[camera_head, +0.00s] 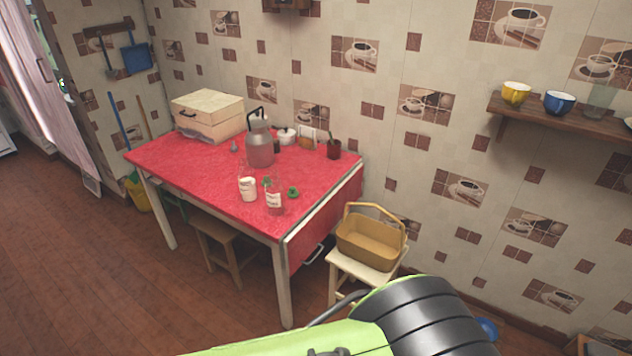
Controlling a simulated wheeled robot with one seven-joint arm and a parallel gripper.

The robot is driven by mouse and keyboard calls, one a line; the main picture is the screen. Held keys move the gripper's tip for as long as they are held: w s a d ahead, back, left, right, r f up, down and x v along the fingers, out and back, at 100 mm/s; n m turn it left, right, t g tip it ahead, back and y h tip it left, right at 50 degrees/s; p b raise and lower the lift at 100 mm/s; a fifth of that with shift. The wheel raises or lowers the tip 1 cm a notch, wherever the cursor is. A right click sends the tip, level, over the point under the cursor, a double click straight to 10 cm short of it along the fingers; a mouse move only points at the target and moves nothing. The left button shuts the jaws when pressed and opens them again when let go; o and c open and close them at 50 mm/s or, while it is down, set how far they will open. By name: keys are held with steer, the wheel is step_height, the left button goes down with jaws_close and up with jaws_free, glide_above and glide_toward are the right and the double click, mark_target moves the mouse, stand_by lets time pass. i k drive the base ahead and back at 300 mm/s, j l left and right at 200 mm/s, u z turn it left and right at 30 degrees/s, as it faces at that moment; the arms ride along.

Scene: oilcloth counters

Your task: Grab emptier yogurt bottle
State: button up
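Two glass bottles stand upright near the front corner of the red-topped table (210,172). The left bottle (247,187) shows white in its lower part. The right bottle (274,201) has a pale label, and the red shows through its glass, so it looks the emptier of the two; its exact level is too small to tell. A green cap-like piece (293,192) lies right of the bottles, and another (266,182) is partly hidden between them. My green and black arm crosses the bottom of the view, well apart from the bottles. My gripper is not in view.
A large metal-topped jug (260,148) stands behind the bottles, with a white pot (286,137) and dark cup (334,149) beyond. A pale box (208,115) sits at the back left. A basket (370,240) rests on a stool (362,270) right of the table. Floor is clear at front left.

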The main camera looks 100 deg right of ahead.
mark_target(274, 187)
steer(key=z, duration=3.15)
